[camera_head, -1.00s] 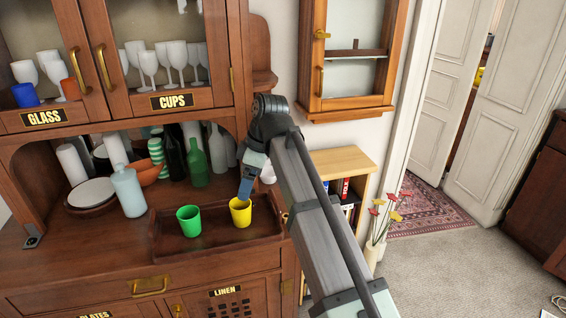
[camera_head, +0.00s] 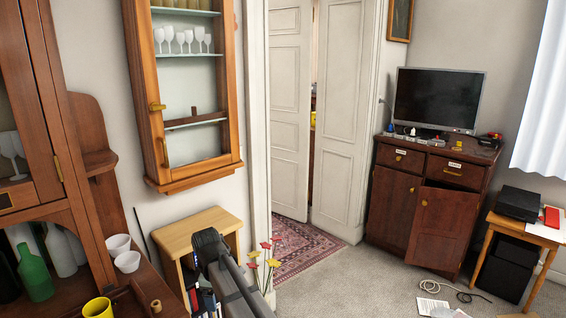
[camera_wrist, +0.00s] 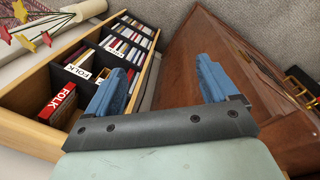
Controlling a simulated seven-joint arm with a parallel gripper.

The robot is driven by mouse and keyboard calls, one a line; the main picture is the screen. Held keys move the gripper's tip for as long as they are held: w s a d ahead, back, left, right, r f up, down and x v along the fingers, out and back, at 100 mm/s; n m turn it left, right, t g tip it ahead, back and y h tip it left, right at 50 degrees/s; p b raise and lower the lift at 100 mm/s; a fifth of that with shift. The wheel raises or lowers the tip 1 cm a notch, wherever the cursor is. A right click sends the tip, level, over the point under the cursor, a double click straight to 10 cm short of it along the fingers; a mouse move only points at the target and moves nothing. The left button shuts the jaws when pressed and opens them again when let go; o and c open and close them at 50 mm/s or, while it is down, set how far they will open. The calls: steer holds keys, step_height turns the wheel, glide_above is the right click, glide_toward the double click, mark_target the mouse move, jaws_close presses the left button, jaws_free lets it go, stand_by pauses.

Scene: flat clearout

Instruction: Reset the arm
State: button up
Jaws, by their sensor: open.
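My gripper (camera_wrist: 160,82) shows in the wrist view with its two blue fingers apart and nothing between them. It is above the gap between the small bookshelf (camera_wrist: 32,118) and the brown wooden cabinet (camera_wrist: 215,48). In the head view my arm (camera_head: 226,275) reaches up from the bottom edge in front of the bookshelf, and the gripper itself is hidden. The yellow cup (camera_head: 98,308) stands at the lower left, apart from the arm.
A glass-door wall cabinet (camera_head: 192,90) hangs above the bookshelf. Flowers (camera_head: 266,258) stand beside the arm. The carpet (camera_head: 385,290) to the right is mostly clear, with a cable on it.

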steer(key=s+d+f+m+g, duration=0.1)
steer(key=s+d+f+m, duration=0.25)
steer(key=d+f, duration=0.55)
steer(key=s+d+f+m+g+h, duration=0.15)
steer(key=s+d+f, duration=0.4)
steer(key=f, duration=0.55)
steer(key=s+d+f+m+g+y, duration=0.1)
steer(key=s+d+f+m, duration=0.2)
steer(key=d+f, duration=0.6)
steer(key=s+d+f+m+g, duration=0.1)
steer(key=s+d+f+m, duration=0.2)
steer(key=s, duration=0.6)
steer(key=s+d+f+m+g, duration=0.2)
steer(key=s+d+f, duration=0.4)
steer(key=s, duration=0.4)
steer(key=s+d+f+m+g, duration=0.1)
steer(key=s+d+f+m, duration=0.2)
steer(key=s+f, duration=0.3)
steer(key=s+d, duration=0.1)
steer(key=s, duration=0.3)
steer(key=shift+s+d+m, duration=0.25)
steer(key=shift+d+m, duration=0.15)
steer(key=shift+g, duration=0.25)
